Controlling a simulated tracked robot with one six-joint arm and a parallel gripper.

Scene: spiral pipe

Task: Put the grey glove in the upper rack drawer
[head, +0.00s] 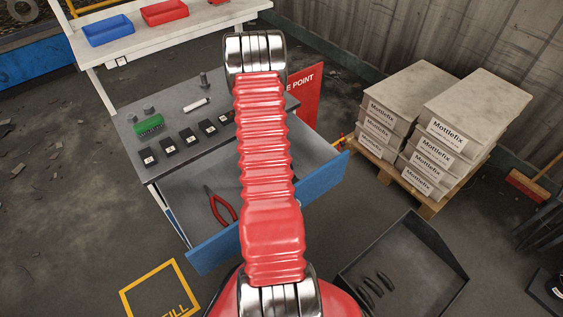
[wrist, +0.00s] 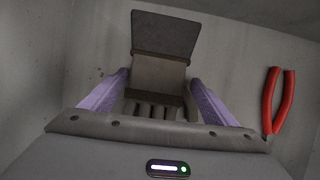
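The rack drawer stands open, with a blue front (head: 322,178) and a grey inside. Red-handled pliers (head: 220,206) lie in it and also show at the right of the wrist view (wrist: 278,98). In the wrist view, a grey-brown glove (wrist: 158,74) sits between the purple fingers of my gripper (wrist: 159,78). Its darker cuff points away and its fingers point toward the camera. My gripper fingers lie against both sides of the glove, inside the drawer area. How high the glove is above the drawer floor is unclear. In the head view, my red arm hides my gripper and the glove.
Above the drawer, the worktop (head: 180,100) holds a green block (head: 149,126), several small black boxes and a white cylinder. Blue (head: 108,30) and red (head: 164,11) bins stand on a white shelf.

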